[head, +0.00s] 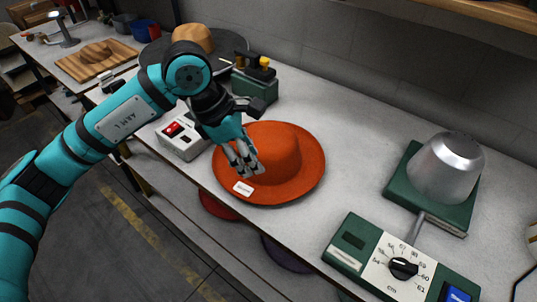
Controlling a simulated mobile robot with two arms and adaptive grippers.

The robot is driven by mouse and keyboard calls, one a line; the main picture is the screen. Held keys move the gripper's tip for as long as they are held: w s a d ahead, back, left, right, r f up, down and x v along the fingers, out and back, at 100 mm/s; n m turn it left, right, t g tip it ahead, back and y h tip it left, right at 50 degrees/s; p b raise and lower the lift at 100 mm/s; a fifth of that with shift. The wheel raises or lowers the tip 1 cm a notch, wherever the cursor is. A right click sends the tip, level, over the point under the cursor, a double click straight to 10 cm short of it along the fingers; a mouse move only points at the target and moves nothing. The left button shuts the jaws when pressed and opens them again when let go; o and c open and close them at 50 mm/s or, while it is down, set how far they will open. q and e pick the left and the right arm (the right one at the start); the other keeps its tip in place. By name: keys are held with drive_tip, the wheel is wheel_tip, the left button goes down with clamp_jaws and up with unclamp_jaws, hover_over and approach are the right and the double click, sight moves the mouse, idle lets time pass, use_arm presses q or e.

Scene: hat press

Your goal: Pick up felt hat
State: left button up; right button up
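The orange-red felt hat (295,150) lies brim down on the grey workbench (345,165), with its rounded crown up. A small white label (243,188) is on the near left part of its brim. My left gripper (244,168) reaches down over the hat's left side, with its fingertips by the left side of the crown. The fingers hide part of the brim and crown. I cannot tell whether they touch the hat or how far apart they are. My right gripper is not in view.
A white box with a red switch (183,135) stands close left of the hat. A green device with yellow parts (255,80) is behind it. A metal hat block on a green base (446,168) and a dial box (400,262) stand right. Bench between is clear.

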use_arm(q)
drive_tip(key=p, duration=0.3)
hover_over(279, 201)
drive_tip(key=a, duration=0.2)
wheel_tip(279, 201, down, 10)
drive_tip(key=shift+w+r, duration=0.1)
drive_tip(key=shift+d+f, duration=0.1)
drive_tip(key=shift+f, duration=0.45)
drive_tip(key=x, duration=0.1)
drive_tip(key=p+x, duration=0.1)
drive_tip(key=x, duration=0.1)
drive_tip(key=shift+s+d+f+p, duration=0.1)
drive_tip(key=shift+s+f+p, duration=0.15)
drive_tip(key=shift+f+p, duration=0.1)
drive_tip(key=shift+d+f, duration=0.15)
drive_tip(key=shift+f, duration=0.15)
drive_tip(key=shift+w, duration=0.1)
drive_tip(key=shift+c, duration=0.2)
